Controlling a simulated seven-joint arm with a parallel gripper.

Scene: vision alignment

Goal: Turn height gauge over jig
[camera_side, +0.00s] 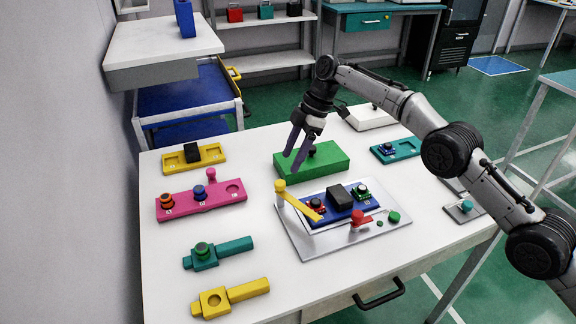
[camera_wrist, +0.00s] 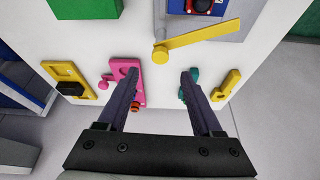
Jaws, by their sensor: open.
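The height gauge is a yellow bar (camera_side: 302,207) on a round post (camera_side: 280,197) at the left of a grey plate. The bar points to the front right, its tip near the left end of the blue jig (camera_side: 330,212). Whether it overlaps the jig is unclear. The jig holds a red-based part, a black block and a green-and-white part. In the wrist view the yellow bar (camera_wrist: 205,34) lies beyond the fingertips, with a corner of the jig (camera_wrist: 178,7) above it. My gripper (camera_side: 294,158) is open and empty, above the table and apart from the gauge.
A green block (camera_side: 312,163) stands behind the plate. A red clamp (camera_side: 360,219) sits at the plate's front. A pink holder (camera_side: 222,193), a yellow tray (camera_side: 210,156), and teal (camera_side: 234,247) and yellow (camera_side: 247,292) handled fixtures lie left.

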